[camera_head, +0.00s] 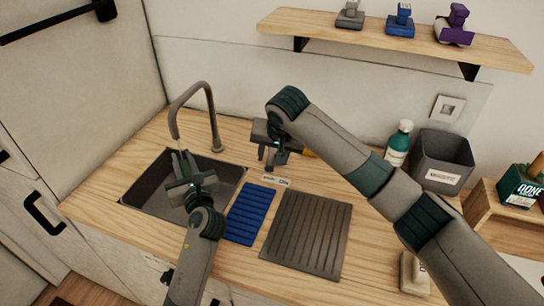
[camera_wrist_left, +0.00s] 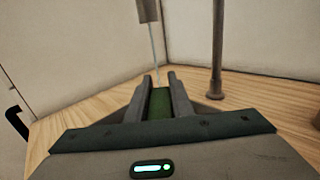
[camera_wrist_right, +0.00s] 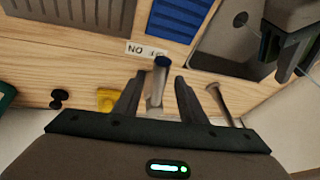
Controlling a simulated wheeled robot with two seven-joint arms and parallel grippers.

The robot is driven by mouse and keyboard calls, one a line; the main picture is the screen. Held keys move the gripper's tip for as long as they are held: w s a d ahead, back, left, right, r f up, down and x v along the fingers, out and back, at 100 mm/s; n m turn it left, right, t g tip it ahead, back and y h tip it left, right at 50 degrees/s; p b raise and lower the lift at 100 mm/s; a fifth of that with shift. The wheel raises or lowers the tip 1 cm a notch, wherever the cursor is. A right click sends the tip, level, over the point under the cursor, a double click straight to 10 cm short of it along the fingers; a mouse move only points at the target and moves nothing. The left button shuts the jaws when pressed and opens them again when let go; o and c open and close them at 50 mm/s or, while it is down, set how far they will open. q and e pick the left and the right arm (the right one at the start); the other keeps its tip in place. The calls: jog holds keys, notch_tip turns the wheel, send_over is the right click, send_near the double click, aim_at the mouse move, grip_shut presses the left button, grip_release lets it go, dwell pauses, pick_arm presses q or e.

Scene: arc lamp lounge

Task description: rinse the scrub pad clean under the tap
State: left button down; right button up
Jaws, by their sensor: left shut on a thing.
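My left gripper (camera_head: 183,164) is over the sink (camera_head: 148,190), below the spout of the tap (camera_head: 212,115). It is shut on the green scrub pad (camera_wrist_left: 160,104), which shows between its fingers in the left wrist view. A thin stream of water (camera_wrist_left: 155,58) falls from the spout towards the pad. The pad's underside is hidden. My right gripper (camera_wrist_right: 160,80) is open beside the tap, its fingers on either side of a grey post with a dark blue cap (camera_wrist_right: 162,62). I cannot tell whether they touch it.
A blue ribbed mat (camera_head: 250,213) and a grey ribbed mat (camera_head: 306,232) lie right of the sink. A small label (camera_head: 276,181) lies behind them. A green bottle (camera_head: 398,145) and a grey bin (camera_head: 442,160) stand further right. A shelf (camera_head: 390,38) hangs above.

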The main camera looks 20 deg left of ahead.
jog(key=v, duration=1.1)
jog(key=shift+r, duration=0.2)
jog(key=shift+d, duration=0.1)
dwell(0.3)
jog(key=shift+d, duration=0.15)
jog(key=c, duration=0.9)
jog(key=d+y, duration=0.1)
jog(key=d, duration=0.1)
jog(key=w+d+y, duration=0.1)
jog(key=d, duration=0.2)
jog(key=w+d+f+n+y, duration=0.1)
jog(key=d, duration=0.2)
jog(key=shift+d+g, duration=0.1)
jog(key=shift+g, duration=0.2)
grip_shut()
jog(key=shift+d, duration=0.3)
